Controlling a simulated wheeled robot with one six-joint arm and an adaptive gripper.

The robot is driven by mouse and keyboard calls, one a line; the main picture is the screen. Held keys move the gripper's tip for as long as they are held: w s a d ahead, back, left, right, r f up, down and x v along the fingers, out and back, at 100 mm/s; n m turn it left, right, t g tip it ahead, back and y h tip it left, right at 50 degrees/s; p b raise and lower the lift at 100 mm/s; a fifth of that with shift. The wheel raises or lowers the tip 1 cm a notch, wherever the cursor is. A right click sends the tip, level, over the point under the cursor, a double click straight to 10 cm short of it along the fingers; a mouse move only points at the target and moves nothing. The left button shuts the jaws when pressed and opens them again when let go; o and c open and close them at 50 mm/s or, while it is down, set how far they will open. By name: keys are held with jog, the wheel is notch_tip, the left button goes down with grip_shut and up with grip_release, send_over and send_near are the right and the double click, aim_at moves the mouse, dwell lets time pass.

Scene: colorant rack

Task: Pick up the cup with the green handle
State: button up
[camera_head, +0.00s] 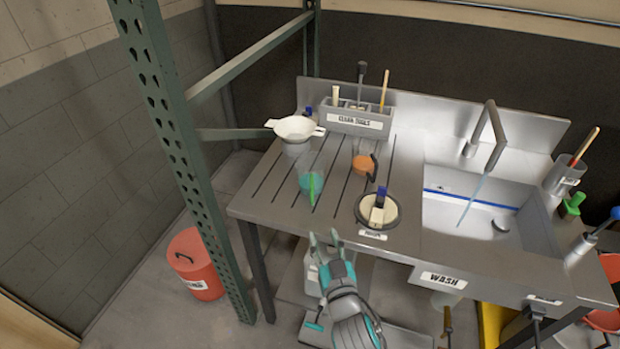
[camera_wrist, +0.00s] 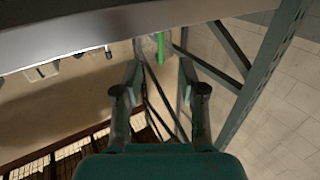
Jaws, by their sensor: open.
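The clear cup (camera_head: 307,180) with teal contents stands on the slatted worktop (camera_head: 255,195), and its green handle (camera_head: 312,190) faces the front edge. My gripper (camera_head: 324,238) is in front of the worktop's front edge, apart from the cup and nearer to the camera. In the wrist view, my gripper (camera_wrist: 160,70) has its two fingers spread with nothing held. The green handle (camera_wrist: 160,48) shows there between and beyond the fingertips. The cup's clear body is hard to make out in that view.
An orange cup with a dark handle (camera_head: 362,165) stands right of the clear cup. A round dish with a brush (camera_head: 377,210) lies nearer the front. A white strainer (camera_head: 295,128) and a tool holder (camera_head: 355,120) are behind. A green rack post (camera_head: 180,130) rises at left; a sink (camera_head: 470,210) is at right.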

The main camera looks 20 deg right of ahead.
aim_at(312, 198)
jog(key=shift+w+d+r, duration=0.15)
jog(key=shift+w+r, duration=0.15)
jog(key=shift+w, duration=1.85)
jog(key=shift+w+d+r, duration=0.2)
jog(key=shift+w+r, duration=0.15)
jog(key=shift+w, duration=1.85)
jog(key=shift+w+d+r, duration=0.15)
jog(key=shift+w+r, duration=0.15)
jog(key=shift+w, duration=1.85)
grip_shut()
